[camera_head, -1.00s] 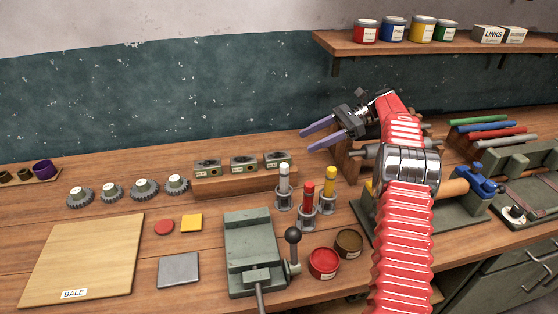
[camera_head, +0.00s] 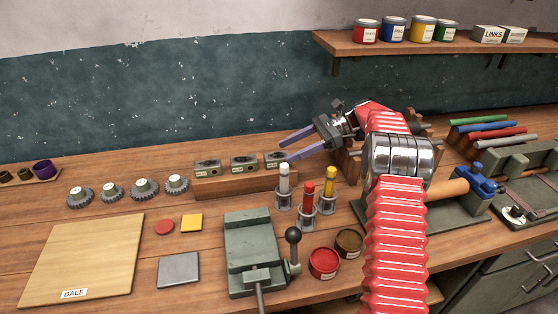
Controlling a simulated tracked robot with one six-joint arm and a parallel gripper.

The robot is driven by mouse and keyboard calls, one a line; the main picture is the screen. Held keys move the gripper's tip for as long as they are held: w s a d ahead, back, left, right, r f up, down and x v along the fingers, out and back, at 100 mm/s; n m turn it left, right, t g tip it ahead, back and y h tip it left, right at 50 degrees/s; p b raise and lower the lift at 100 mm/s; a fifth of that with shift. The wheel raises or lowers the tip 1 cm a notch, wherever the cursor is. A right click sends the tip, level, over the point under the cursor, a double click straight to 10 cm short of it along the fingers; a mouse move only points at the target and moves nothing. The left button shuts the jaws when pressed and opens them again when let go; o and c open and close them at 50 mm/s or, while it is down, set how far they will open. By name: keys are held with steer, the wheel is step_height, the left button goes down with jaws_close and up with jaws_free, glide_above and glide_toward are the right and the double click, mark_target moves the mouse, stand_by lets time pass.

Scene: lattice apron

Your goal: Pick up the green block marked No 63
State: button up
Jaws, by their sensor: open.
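Three grey-green blocks with labels and a dark hole each stand in a row on a wooden riser (camera_head: 235,186): the left block (camera_head: 207,166), the middle block (camera_head: 243,163) and the right block (camera_head: 272,158). Their numbers are too small to read, so I cannot tell which is No 63. My gripper (camera_head: 286,149) is open and empty, its two purple fingers pointing left. The lower fingertip overlaps the right end of the right block in the picture. I cannot tell whether they touch.
Red, white and yellow-topped cylinders in holders (camera_head: 308,205) stand just in front of the riser's right end. A grey vise (camera_head: 252,240) with a ball-ended lever is nearer. Several gears (camera_head: 145,189) sit left of the riser. A wooden board marked BALE (camera_head: 85,255) lies front left.

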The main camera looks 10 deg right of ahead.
mark_target(280, 154)
steer(key=shift+x, duration=2.65)
steer(key=shift+d, duration=0.1)
steer(key=shift+c, duration=0.2)
jaws_close()
